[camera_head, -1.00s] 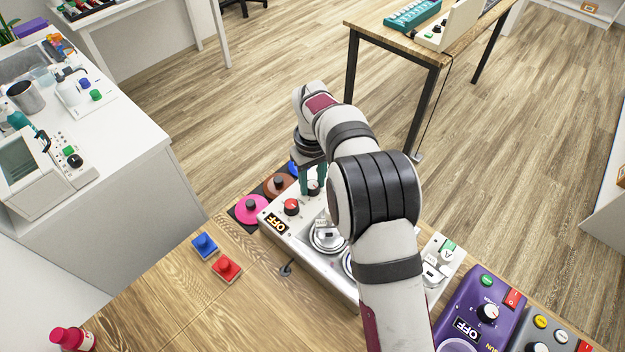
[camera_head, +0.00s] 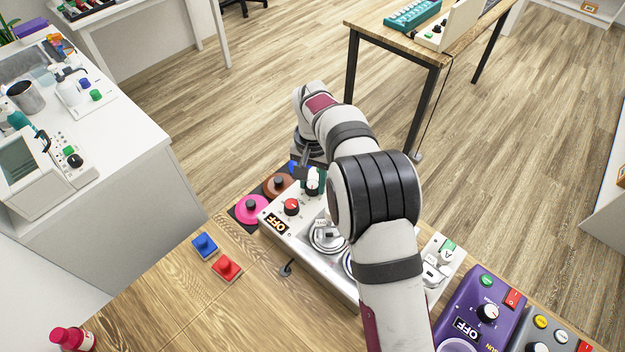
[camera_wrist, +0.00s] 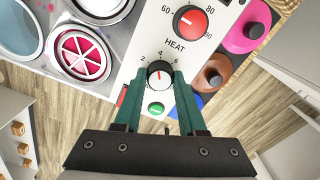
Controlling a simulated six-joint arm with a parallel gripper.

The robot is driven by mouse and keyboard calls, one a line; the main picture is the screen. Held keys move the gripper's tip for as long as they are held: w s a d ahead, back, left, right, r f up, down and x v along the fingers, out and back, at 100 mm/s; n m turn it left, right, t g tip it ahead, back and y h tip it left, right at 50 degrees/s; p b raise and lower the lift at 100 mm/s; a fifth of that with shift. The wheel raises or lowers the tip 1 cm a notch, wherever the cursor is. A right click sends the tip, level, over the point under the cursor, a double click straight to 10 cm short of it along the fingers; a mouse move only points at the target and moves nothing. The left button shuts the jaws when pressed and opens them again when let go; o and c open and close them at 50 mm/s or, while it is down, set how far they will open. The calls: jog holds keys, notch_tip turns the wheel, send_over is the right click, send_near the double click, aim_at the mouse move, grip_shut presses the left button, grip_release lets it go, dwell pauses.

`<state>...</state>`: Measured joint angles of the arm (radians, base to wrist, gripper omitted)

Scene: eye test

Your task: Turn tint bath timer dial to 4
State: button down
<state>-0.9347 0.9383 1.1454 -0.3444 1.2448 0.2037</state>
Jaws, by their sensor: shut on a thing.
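The timer dial (camera_wrist: 160,73) is a black knob with a white cap and a red mark, on a white panel (camera_wrist: 150,35) in the wrist view. Printed numbers 2, 4 and 6 show around its upper side; exactly where it points is hard to tell. My gripper (camera_wrist: 159,80) has its two teal fingers on either side of the dial and is shut on it. In the head view my gripper (camera_head: 312,184) is at the far left part of the white machine (camera_head: 268,232), partly hidden by my wrist.
A red heat dial (camera_wrist: 190,21) is close to the timer dial, and a green button (camera_wrist: 156,108) lies between the fingers. Pink (camera_head: 251,209) and brown (camera_head: 278,186) pieces with black knobs stand beside the machine. Blue (camera_head: 204,246) and red (camera_head: 227,268) blocks lie on the wooden table.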

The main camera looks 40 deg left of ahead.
aim_at(313, 184)
jog(key=shift+m, duration=0.5)
dwell(0.3)
jog(key=shift+c, duration=2.4)
grip_release()
jog(key=shift+r, duration=0.1)
notch_tip(313, 184, up, 16)
jog(key=shift+d, duration=0.1)
